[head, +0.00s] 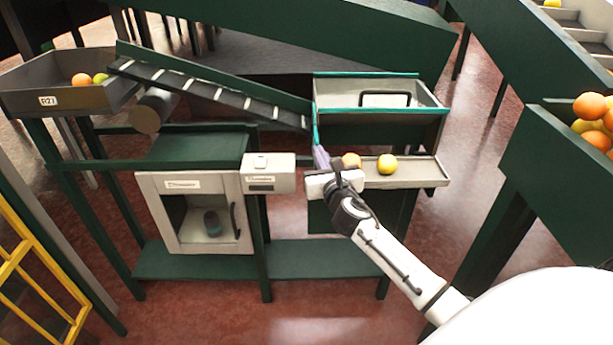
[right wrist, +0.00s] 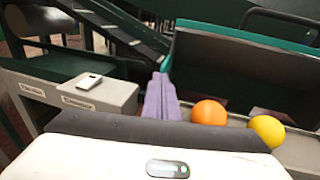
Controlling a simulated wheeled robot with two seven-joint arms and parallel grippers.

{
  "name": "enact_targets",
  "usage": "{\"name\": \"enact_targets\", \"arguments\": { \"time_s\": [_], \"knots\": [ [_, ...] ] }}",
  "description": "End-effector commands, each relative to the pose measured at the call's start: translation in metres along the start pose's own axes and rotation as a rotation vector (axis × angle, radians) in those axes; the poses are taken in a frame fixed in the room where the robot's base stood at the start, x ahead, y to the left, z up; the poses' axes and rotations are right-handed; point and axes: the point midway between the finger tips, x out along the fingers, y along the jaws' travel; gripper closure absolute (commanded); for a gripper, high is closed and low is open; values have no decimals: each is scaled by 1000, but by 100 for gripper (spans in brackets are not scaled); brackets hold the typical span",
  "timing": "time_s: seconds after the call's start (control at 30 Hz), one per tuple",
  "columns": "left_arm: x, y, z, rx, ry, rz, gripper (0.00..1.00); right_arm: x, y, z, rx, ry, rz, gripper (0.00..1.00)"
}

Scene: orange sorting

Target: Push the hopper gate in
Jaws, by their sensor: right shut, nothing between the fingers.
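The hopper (head: 435,119) is a dark green box with teal edges, standing above a shallow metal tray (head: 420,177). A black bar handle (head: 385,94) shows inside its top; I cannot tell whether it belongs to the gate or how far the gate is out. In the right wrist view the hopper's green wall (right wrist: 235,70) fills the upper right. My right gripper (head: 320,157) has purple fingers, shut and empty. They point up at the hopper's lower left corner; contact is unclear. The fingers also show in the right wrist view (right wrist: 161,97). My left gripper is out of view.
An orange (head: 350,160) and a yellow fruit (head: 387,164) rest on the tray, close right of my fingers. A dark conveyor (head: 220,93) slopes down to the hopper's left side. A grey control box (head: 268,173) and a windowed cabinet (head: 160,210) stand left of the gripper.

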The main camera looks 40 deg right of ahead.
Motion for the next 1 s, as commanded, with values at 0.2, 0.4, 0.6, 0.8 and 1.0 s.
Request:
{"name": "enact_targets", "arguments": {
  "time_s": [0.2,0.4,0.6,0.8,1.0],
  "knots": [
    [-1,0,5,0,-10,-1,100,4,-10,8,2,-13,-14,100],
    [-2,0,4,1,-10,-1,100,3,-9,10,1,-15,-15,100],
    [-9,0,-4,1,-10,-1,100,-15,3,11,-1,-11,0,100],
    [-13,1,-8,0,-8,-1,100,-58,15,5,-2,-7,18,100],
    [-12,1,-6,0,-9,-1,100,-101,15,3,-1,-6,18,100]
  ]
}}
